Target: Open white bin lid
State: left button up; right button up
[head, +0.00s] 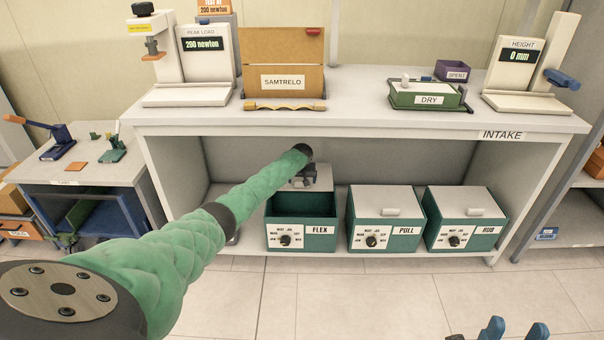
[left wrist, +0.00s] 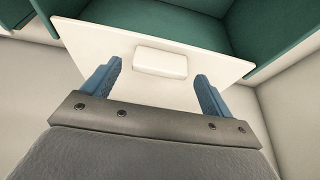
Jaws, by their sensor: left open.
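The green FLEX bin (head: 287,206) stands on the lower shelf, its dark inside showing at the front. Its white lid (head: 323,178) is raised and tilted up at the back. In the left wrist view, the white lid (left wrist: 100,42) carries a white block handle (left wrist: 160,63), with the green bin inside (left wrist: 175,22) beyond it. My left gripper (head: 305,175) is at the raised lid. Its blue fingers (left wrist: 160,72) are open, one on each side of the handle, with gaps showing. My right gripper (head: 515,330) is low at the front right, fingers apart and empty.
The PULL bin (head: 385,240) and RUB bin (head: 463,238) stand to the right with white lids shut. The white table top (head: 360,105) overhangs the bins. A side cart (head: 85,172) stands at left. The floor (head: 390,290) in front is clear.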

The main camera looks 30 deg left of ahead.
pick_arm(q)
jog(key=p+v, duration=0.1)
jog(key=v, duration=0.4)
jog(key=shift+r, duration=0.15)
pick_arm(e)
jog(key=w+a+f+m+g+h, duration=0.1)
jog(key=w+a+f+g+h, duration=0.2)
jog(key=w+f+g, duration=0.2)
jog(key=w+f, duration=0.3)
jog(key=f, duration=0.4)
jog(key=shift+w+f+g, duration=0.15)
jog(key=shift+w+g, duration=0.15)
jog(key=shift+w, duration=0.05)
pick_arm(q)
jog(key=shift+s, duration=0.15)
